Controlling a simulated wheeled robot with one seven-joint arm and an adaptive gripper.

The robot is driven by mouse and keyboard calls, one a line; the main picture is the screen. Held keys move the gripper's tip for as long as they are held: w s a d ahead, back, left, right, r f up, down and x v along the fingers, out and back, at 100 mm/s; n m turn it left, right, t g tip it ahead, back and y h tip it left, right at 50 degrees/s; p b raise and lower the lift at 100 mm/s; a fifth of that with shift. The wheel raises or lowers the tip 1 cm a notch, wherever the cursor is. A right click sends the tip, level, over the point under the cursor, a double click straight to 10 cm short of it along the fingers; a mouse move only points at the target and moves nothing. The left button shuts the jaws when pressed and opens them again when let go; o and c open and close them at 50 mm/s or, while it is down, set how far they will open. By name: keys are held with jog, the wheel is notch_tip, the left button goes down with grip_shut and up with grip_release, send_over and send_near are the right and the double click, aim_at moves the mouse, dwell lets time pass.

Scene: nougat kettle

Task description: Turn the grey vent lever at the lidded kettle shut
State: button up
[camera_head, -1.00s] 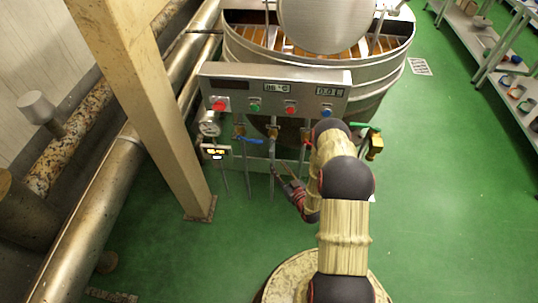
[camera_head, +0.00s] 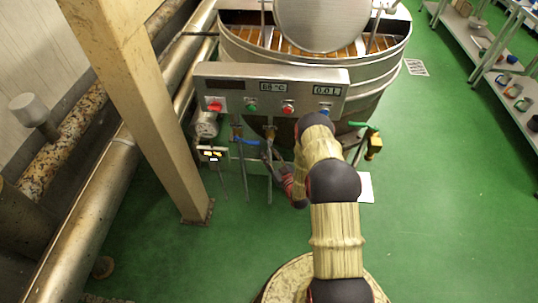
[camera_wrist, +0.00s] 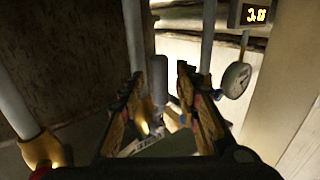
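The steel kettle (camera_head: 370,75) stands at the back with its round lid (camera_head: 322,22) above it. Below its control panel (camera_head: 235,85) is a row of valves with coloured levers. The grey vent lever (camera_head: 269,143) hangs down from a brass valve right of the blue lever (camera_head: 246,141). My gripper (camera_head: 272,160) is at the lower end of the grey lever. In the wrist view, my gripper (camera_wrist: 158,88) has its fingers apart, with the grey lever (camera_wrist: 158,78) upright in the gap. I cannot tell whether either finger touches it.
A green-handled brass tap (camera_head: 374,144) is on the right. A round gauge (camera_wrist: 236,80) and a lit display (camera_wrist: 256,14) lie right of the fingers in the wrist view, a brass valve (camera_wrist: 42,150) left. A beige post (camera_head: 150,115) stands left.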

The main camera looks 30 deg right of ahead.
jog(key=shift+c, duration=0.6)
grip_shut()
